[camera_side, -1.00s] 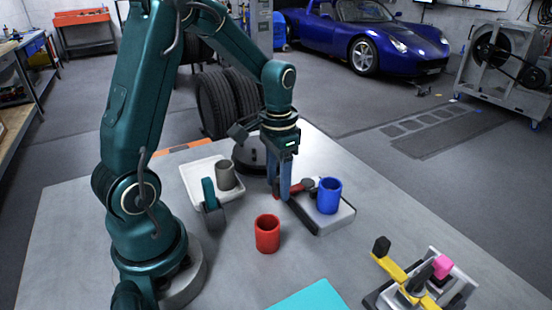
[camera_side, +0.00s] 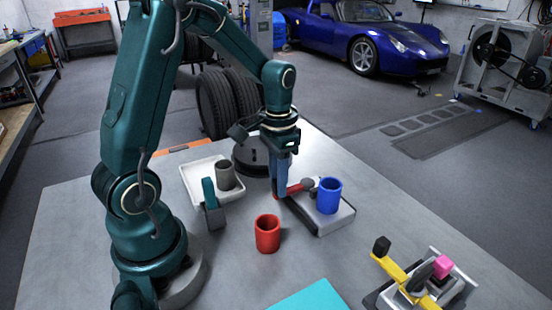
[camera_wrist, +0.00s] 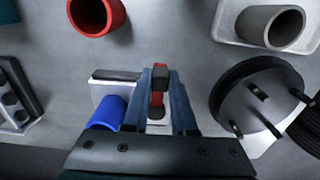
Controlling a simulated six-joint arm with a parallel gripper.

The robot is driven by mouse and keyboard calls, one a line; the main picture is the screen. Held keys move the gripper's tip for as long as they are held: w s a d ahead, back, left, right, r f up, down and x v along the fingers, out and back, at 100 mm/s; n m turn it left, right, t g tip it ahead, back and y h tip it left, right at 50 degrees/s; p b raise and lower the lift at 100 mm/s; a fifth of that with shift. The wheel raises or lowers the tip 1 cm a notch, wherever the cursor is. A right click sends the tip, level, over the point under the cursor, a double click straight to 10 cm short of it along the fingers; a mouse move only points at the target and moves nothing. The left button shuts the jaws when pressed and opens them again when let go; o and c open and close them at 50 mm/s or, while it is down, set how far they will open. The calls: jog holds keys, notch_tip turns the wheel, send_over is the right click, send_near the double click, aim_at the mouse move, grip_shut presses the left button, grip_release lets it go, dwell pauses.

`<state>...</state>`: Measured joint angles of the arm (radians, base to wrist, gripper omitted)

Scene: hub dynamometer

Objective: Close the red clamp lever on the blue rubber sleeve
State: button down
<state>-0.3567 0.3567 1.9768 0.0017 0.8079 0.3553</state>
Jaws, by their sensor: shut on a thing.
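The blue rubber sleeve (camera_side: 329,195) stands upright on a pale block with dark edges (camera_side: 338,223), and it also shows in the wrist view (camera_wrist: 106,112). The red clamp lever (camera_side: 296,188) lies beside the sleeve, to its left in the side view. In the wrist view the red lever (camera_wrist: 158,88) sits between my two fingers. My gripper (camera_side: 281,192) points down at the left end of the block and is shut on the lever. The fingers hide part of the lever.
A red sleeve (camera_side: 267,234) stands on the table in front. A grey sleeve (camera_side: 225,175) is in a white tray (camera_side: 199,190) at left, with a teal lever (camera_side: 209,193) beside it. A yellow-handled clamp fixture (camera_side: 418,284) is at front right. A dark round hub (camera_wrist: 262,100) is nearby.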

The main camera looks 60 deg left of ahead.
jog(key=shift+a, duration=0.1)
dwell(0.7)
jog(key=a+m, duration=0.2)
jog(key=m, duration=0.1)
jog(key=shift+w, duration=0.2)
jog(key=a+m, duration=0.1)
jog(key=m, duration=0.1)
jog(key=w+a+m, duration=0.1)
jog(key=m, duration=0.1)
jog(key=shift+w+a+m, duration=0.2)
jog(key=shift+a+m, duration=0.15)
jog(key=shift+m, duration=0.05)
jog(key=w+a+m, duration=0.1)
jog(key=m, duration=0.1)
jog(key=w+m, duration=0.1)
jog(key=m, duration=0.1)
jog(key=shift+w+a+m, duration=0.15)
jog(key=shift+a+m, duration=0.15)
jog(key=shift+a, duration=0.1)
jog(key=shift+w+a+m, duration=0.2)
jog(key=shift+w+m, duration=0.45)
jog(key=shift+m, duration=0.4)
jog(key=shift+w+a+m, duration=0.2)
jog(key=shift+w+m, duration=0.45)
jog(key=shift+m, duration=0.4)
jog(key=c, duration=0.7)
grip_release()
